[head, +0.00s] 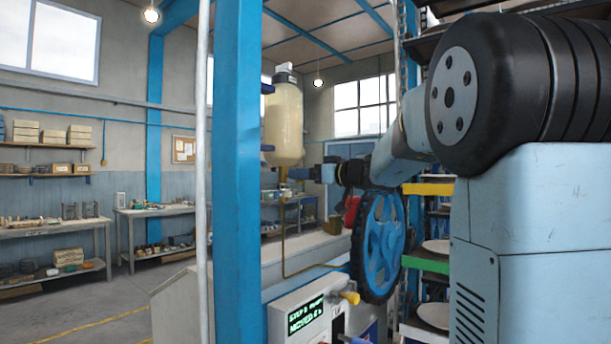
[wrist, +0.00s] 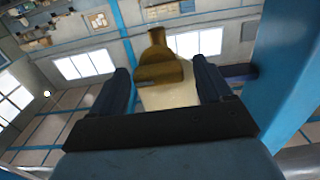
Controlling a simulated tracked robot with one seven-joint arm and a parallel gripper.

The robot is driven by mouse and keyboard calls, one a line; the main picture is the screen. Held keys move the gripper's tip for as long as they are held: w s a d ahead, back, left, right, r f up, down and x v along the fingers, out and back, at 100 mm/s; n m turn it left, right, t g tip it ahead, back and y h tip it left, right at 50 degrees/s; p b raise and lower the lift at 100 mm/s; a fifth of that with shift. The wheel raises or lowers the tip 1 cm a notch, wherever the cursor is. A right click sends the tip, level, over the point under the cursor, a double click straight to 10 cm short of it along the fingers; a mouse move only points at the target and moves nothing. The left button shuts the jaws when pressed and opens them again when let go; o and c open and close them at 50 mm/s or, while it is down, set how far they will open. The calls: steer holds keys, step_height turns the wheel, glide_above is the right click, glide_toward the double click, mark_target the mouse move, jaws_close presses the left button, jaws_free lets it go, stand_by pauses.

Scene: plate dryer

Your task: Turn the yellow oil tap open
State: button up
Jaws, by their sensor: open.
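The yellow oil tap (wrist: 158,66) shows in the wrist view as a dull yellow-brown fitting, centred between the two dark fingers of my gripper (wrist: 161,70). The fingers are spread, with a gap on each side of the tap, and hold nothing. In the head view the tap (head: 283,176) is a small yellowish piece under the cream oil tank (head: 284,122). My gripper (head: 300,173) is just right of it there, at about the same height. The tap's handle position is too small to tell.
A blue post (head: 238,180) stands left of the tank, close to my gripper's right side in the wrist view. A large blue handwheel (head: 380,245) is below my arm. A control panel (head: 306,317) with a yellow knob (head: 350,297) is in front.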

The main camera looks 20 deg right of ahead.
steer(key=shift+w+a, duration=0.2)
steer(key=shift+w, duration=0.1)
steer(key=shift+c, duration=0.2)
steer(key=c, duration=0.9)
